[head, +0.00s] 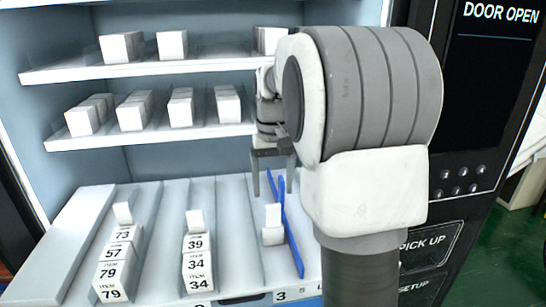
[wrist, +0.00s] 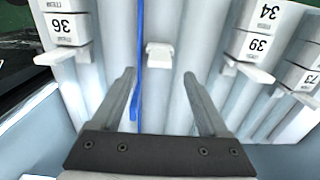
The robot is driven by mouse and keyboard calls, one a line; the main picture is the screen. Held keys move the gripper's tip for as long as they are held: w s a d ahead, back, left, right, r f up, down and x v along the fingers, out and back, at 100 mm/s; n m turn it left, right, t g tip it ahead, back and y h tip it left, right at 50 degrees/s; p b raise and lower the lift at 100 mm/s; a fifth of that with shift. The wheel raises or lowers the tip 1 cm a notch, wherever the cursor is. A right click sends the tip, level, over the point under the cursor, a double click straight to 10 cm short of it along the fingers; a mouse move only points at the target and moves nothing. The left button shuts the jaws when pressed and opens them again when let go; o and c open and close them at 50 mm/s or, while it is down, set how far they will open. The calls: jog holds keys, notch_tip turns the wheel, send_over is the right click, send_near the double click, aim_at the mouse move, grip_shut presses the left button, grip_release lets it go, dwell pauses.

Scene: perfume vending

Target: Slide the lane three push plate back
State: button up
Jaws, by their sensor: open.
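The lane three push plate (head: 272,222) is a small white upright plate with a foot, standing partway along its lane above the "3" label (head: 281,295). No boxes show in that lane. In the wrist view the plate (wrist: 159,54) lies ahead of my gripper (wrist: 159,75), roughly centred between the fingertips and apart from them. My gripper (head: 272,190) is open and empty, pointing down over the lane behind the plate. A blue divider strip (head: 291,235) runs along the lane's right side; in the wrist view it (wrist: 137,50) passes close to the left finger.
Neighbouring lanes hold numbered white boxes: a 39 box (head: 197,244) in the middle lane and a 73 box (head: 126,234) further left. In the wrist view a 36 box (wrist: 66,28) stands on the left. Shelves with white boxes (head: 131,115) hang above.

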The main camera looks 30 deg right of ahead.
notch_tip(320, 180, up, 8)
dwell(0.6)
